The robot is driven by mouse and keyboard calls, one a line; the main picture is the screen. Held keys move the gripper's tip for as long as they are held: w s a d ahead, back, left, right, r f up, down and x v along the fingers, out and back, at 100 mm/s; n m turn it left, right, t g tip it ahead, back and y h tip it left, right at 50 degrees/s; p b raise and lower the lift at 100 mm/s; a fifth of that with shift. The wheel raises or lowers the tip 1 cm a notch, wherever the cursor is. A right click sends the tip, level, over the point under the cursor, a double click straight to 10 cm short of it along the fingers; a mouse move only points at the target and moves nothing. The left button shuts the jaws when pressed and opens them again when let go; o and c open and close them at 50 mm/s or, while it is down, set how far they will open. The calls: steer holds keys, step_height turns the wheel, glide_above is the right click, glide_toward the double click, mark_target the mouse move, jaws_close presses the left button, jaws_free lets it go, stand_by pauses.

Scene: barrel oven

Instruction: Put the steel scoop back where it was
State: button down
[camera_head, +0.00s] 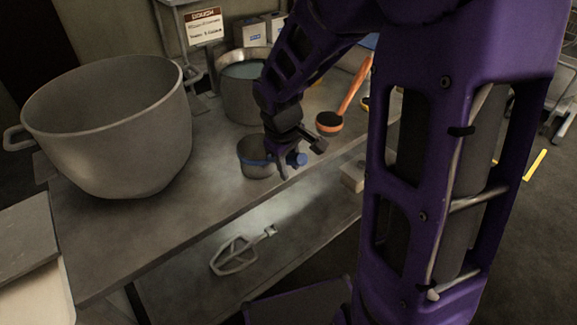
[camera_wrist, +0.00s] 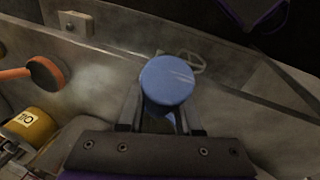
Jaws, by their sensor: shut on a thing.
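The steel scoop (camera_head: 256,160) is a small grey cup with a blue band at its rim, near the front edge of the steel table (camera_head: 190,212) in the head view. My gripper (camera_head: 281,160) is shut on its blue handle, whose round end sticks out to the right. In the wrist view the blue handle end (camera_wrist: 167,82) sits between the fingers of my gripper (camera_wrist: 160,118) and hides the cup. The cup looks upright. I cannot tell whether it touches the table.
A large steel bowl (camera_head: 110,125) stands at the left. A pot of bluish liquid (camera_head: 240,90) is behind the scoop. An orange-handled dark scoop (camera_head: 329,122) lies to the right. A flat beater (camera_head: 236,255) is on the lower shelf. A yellow weight (camera_wrist: 32,127) shows in the wrist view.

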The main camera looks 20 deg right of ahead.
steer(key=c, duration=0.6)
jaws_free()
steer(key=shift+f, duration=0.1)
steer(key=p+v, duration=0.3)
steer(key=v, duration=0.9)
